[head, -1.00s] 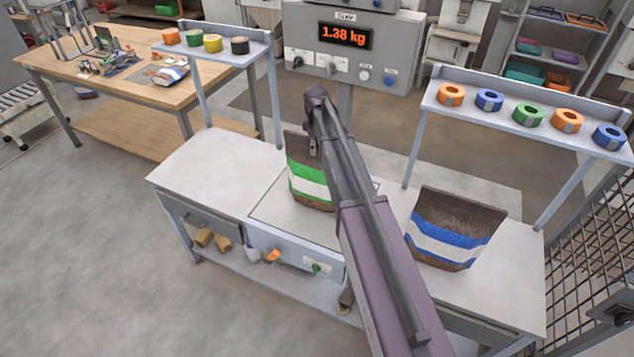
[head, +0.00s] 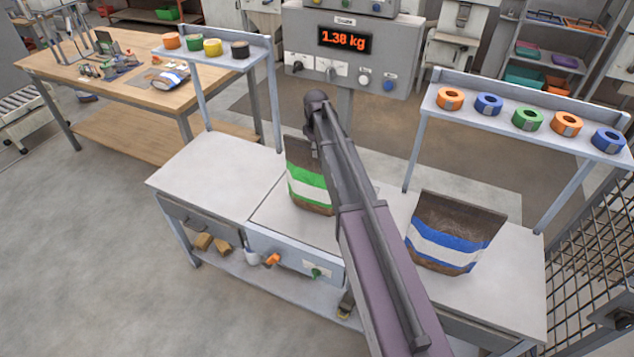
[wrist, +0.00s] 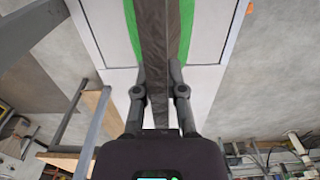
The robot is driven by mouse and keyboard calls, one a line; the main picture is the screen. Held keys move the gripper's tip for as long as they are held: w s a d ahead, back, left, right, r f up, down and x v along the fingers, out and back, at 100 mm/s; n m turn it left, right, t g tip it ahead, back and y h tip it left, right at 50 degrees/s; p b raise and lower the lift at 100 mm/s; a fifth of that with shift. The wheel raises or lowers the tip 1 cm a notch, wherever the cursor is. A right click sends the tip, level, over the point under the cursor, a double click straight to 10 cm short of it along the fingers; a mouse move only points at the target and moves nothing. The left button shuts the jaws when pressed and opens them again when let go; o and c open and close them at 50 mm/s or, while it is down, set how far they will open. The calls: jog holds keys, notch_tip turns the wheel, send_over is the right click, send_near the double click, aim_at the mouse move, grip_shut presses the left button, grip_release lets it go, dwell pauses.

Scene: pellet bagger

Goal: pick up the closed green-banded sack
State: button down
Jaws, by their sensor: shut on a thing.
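The green-banded sack (head: 303,184) stands upright on the scale plate in the middle of the bench. Its band is green and white on a brown body, and my arm hides its right part in the head view. In the wrist view I look down on its narrow brown top (wrist: 157,50), with green along both sides. My gripper (wrist: 160,78) is shut on the top edge of the sack, one finger on each side. In the head view the fingers are mostly hidden behind my arm.
A blue-banded sack (head: 455,235) stands on the bench to the right. The scale display (head: 345,40) reads 1.38 kg behind. Tape rolls sit on a left shelf (head: 212,52) and a right shelf (head: 470,110). The bench's left part (head: 215,170) is clear.

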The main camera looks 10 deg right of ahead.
jog(key=shift+r, duration=0.2)
jog(key=shift+r+p, duration=1.7)
jog(key=shift+p, duration=0.2)
jog(key=s+r+p, duration=0.1)
jog(key=s, duration=1.5)
